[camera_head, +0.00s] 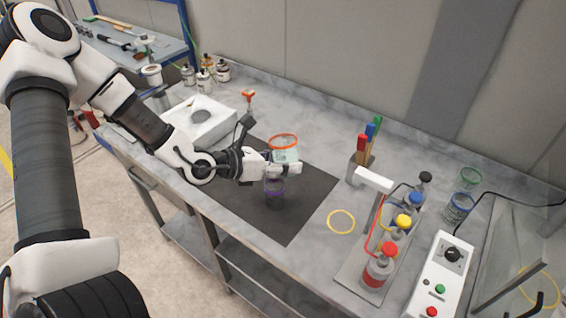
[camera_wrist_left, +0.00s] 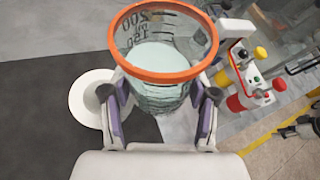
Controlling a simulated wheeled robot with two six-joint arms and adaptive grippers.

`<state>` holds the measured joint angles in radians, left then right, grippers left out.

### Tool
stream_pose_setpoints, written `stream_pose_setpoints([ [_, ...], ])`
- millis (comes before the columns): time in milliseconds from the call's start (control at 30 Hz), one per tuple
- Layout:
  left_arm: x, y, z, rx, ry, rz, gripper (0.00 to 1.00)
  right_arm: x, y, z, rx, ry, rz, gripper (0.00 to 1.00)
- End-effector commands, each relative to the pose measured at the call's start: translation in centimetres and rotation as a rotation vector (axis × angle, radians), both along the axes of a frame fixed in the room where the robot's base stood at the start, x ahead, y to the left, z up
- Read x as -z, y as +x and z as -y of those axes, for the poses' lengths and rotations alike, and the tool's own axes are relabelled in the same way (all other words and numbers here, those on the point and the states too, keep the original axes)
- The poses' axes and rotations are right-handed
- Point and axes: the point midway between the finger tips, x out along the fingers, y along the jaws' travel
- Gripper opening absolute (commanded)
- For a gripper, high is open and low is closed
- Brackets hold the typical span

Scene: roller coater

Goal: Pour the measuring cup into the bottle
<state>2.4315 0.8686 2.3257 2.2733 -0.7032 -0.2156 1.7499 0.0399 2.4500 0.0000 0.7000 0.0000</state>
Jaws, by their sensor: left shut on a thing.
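The clear measuring cup (camera_head: 285,150) has an orange rim and holds a pale liquid. It looks roughly upright above the dark mat (camera_head: 309,201). My left gripper (camera_head: 285,168) is shut around its sides; the cup also shows between the fingers in the left wrist view (camera_wrist_left: 160,70). A dark, see-through vessel with a purple band (camera_head: 275,192), perhaps the bottle, stands on the mat just below the gripper, its top partly hidden. In the left wrist view a white round thing (camera_wrist_left: 85,98) shows beside the left finger; I cannot tell what it is. My right gripper is not in view.
A rack with red, yellow, blue and black capped bottles (camera_head: 376,272) stands at the right, beside a control box (camera_head: 442,278). A yellow ring (camera_head: 341,221) lies right of the mat. A holder with coloured handles (camera_head: 362,170) stands behind. A white box (camera_head: 200,122) is at the left.

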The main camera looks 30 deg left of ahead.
Motion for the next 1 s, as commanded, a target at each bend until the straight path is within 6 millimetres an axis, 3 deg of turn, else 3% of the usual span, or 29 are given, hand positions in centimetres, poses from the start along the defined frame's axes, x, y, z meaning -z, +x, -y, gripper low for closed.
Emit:
stream_pose_setpoints([
  [1000,2.1,-0.7,1.4,-0.001,-0.43,-0.203,0.18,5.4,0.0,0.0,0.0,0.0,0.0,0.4],
])
